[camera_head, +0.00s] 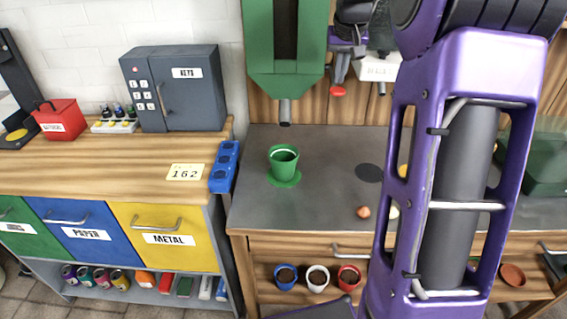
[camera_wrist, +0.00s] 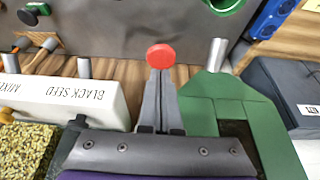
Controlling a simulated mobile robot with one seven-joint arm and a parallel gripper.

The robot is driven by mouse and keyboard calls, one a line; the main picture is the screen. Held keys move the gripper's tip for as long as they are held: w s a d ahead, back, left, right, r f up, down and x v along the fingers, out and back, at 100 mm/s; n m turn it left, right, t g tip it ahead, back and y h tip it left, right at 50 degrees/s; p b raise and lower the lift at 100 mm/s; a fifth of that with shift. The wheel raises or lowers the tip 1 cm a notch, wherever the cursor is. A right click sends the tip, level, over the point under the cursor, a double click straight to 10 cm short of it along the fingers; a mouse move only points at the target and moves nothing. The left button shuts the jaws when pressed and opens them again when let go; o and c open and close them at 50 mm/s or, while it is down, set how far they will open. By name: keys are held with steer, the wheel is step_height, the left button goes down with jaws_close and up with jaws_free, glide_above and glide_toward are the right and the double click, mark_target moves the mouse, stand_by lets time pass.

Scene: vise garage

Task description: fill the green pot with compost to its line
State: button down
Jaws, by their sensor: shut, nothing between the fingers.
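The green pot (camera_head: 284,160) stands upright on a green round mat (camera_head: 284,181) on the grey bench top. A pale line shows inside it near the rim, and I see no dark fill. Part of it shows at the top of the wrist view (camera_wrist: 224,4). A green hopper (camera_head: 262,82) with a dark window hangs above, its metal spout (camera_head: 284,112) over the pot. My gripper (camera_head: 338,83) is shut just right of the hopper. A red round knob (camera_wrist: 161,56) appears at its fingertips; I cannot tell whether they touch.
A white hopper marked black seed (camera_wrist: 75,102) hangs beside my gripper. Blue, white and red pots (camera_head: 318,278) stand on a shelf below. A keys safe (camera_head: 175,88) and blue tray (camera_head: 224,167) are at left. My arm hides the bench's right side.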

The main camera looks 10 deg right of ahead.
mark_target(338, 92)
stand_by(0.3)
steer(key=shift+f+b, duration=2.1)
steer(key=shift+f, duration=1.1)
steer(key=shift+r, duration=0.15)
step_height(338, 92, up, 6)
steer(key=p, duration=0.5)
steer(key=shift+r+p, duration=0.1)
steer(key=shift+p, duration=0.3)
